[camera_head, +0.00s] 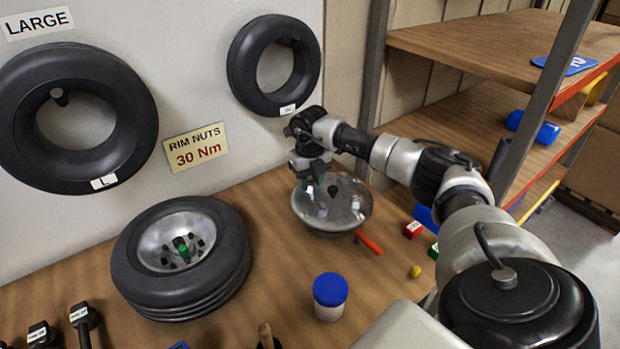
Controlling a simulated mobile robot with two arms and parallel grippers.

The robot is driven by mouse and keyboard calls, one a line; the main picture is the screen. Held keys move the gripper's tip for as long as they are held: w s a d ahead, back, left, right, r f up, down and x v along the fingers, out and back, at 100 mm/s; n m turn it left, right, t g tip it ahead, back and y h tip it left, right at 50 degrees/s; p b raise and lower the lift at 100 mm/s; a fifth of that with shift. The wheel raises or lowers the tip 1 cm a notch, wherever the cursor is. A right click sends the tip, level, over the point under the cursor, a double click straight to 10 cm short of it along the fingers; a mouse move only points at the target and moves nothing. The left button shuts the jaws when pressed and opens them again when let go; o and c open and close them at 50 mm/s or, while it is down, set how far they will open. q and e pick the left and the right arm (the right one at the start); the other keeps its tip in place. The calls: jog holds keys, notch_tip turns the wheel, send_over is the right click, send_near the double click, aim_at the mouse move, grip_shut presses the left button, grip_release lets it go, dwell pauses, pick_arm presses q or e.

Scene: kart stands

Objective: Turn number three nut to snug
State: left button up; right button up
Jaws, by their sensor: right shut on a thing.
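A silvery round rim half (355,208) lies on the wooden bench below my right gripper, with a dark post in its middle and small dark nuts around it. My right gripper (316,187) points down over the rim's left part, its greenish fingertips close to the surface. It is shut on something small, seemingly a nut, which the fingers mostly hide. I cannot read which number it has. A tyre with a metal rim (180,258) lies to the left, with a green piece (182,249) and dark nuts at its centre. My left gripper is not in view.
A blue-lidded jar (329,296) stands in front. Black-headed tools (84,318) are at the lower left. Shelving (480,45) stands at the right.

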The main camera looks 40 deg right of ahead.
jog(key=shift+r+m, duration=0.15)
jog(key=shift+m, duration=0.75)
jog(key=o, duration=0.9)
